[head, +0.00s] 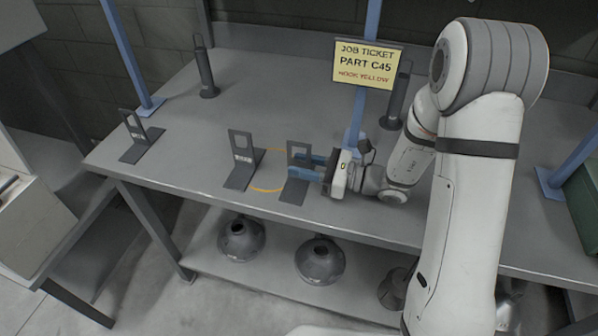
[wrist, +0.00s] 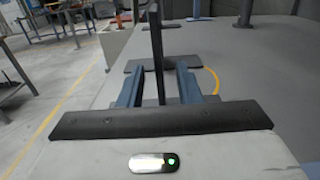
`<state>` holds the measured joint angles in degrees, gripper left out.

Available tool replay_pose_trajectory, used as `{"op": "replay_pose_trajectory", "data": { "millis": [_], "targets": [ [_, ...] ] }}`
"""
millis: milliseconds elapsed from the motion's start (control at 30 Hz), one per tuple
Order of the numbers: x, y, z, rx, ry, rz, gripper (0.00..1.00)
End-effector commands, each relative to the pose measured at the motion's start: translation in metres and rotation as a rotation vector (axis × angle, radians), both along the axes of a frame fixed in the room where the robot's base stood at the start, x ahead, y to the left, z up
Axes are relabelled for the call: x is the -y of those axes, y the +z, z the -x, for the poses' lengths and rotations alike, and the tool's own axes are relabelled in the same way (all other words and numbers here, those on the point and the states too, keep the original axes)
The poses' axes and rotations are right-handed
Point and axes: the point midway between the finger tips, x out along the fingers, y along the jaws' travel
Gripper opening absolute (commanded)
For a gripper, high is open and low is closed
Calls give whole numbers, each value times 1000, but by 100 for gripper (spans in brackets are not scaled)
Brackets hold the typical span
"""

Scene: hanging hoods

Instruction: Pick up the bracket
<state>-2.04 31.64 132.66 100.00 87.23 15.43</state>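Three dark L-shaped brackets with windowed uprights stand on the grey bench in the head view: a left one (head: 139,130), a middle one (head: 238,176) and a right one (head: 294,192). Small labels on them are too small to read. My gripper (head: 302,166) is at the right bracket, with its blue fingers level with the upright. In the wrist view my gripper (wrist: 160,72) is open, and an upright plate (wrist: 157,40) stands edge-on between the fingers, with a gap visible on each side. A yellow ticket (head: 367,63) reads "JOB TICKET PART C45 HOOK YELLOW".
An orange arc (head: 268,189) lies on the bench (head: 260,120) between the middle and right brackets. Dark posts stand behind, at left (head: 205,70) and right (head: 397,98). Blue uprights rise from the bench. Dark hoods (head: 241,240) sit on the lower shelf.

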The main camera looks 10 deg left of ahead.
Motion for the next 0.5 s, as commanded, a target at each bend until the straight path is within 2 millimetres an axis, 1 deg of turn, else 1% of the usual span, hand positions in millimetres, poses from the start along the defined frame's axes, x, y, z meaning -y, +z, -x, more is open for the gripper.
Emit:
{"op": "replay_pose_trajectory", "data": {
  "millis": [33,100,200,467,500],
  "targets": [
    [-10,0,-1,-1,6,0,31],
    [-19,0,-3,0,5,0,31],
    [-27,-1,-4,0,3,1,31],
    [-30,-1,-5,0,2,1,31],
    [-30,-1,-5,0,2,1,28]
  ]
}}
